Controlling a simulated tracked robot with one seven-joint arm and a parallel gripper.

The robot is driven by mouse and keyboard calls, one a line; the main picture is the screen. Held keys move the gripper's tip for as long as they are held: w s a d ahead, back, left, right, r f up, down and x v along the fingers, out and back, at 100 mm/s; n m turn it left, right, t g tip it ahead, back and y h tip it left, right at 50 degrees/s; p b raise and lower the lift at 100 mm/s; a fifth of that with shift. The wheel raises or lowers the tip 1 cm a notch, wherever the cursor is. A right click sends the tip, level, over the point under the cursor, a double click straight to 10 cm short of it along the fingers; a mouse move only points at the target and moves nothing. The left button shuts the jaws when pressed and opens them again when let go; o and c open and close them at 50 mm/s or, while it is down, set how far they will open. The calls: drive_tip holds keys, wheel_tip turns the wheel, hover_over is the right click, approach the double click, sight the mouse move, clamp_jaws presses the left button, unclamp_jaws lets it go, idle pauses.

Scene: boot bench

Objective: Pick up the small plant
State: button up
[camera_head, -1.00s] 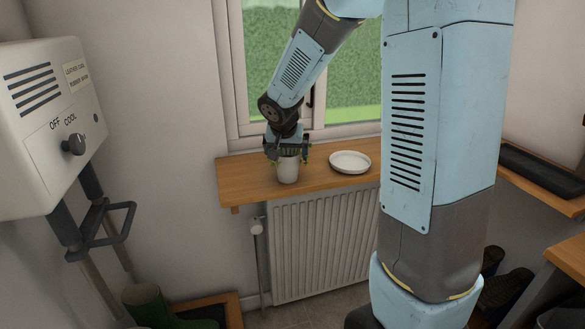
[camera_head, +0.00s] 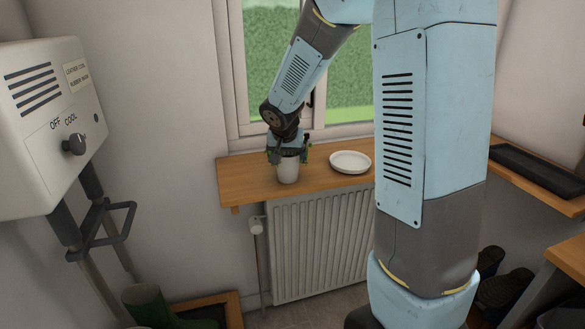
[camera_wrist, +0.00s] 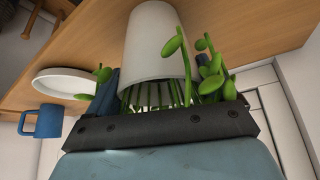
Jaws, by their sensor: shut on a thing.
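The small plant stands on the wooden window shelf in a white pot (camera_head: 288,170), which also shows in the wrist view (camera_wrist: 157,42). Its green leaves (camera_wrist: 212,75) stick out around my gripper. My gripper (camera_head: 289,153) reaches down from above and is shut on the plant at the top of the pot. The fingertips are mostly hidden by the pot and leaves. I cannot tell whether the pot still touches the shelf.
A white saucer (camera_head: 350,162) lies on the shelf (camera_head: 235,182) to the right of the pot. A blue mug (camera_wrist: 41,121) shows in the wrist view. The window is close behind, and a radiator (camera_head: 318,245) is below. A boot dryer (camera_head: 45,125) hangs at the left.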

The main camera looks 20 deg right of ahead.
drive_tip(key=shift+c, duration=1.2)
drive_tip(key=shift+r, duration=0.1)
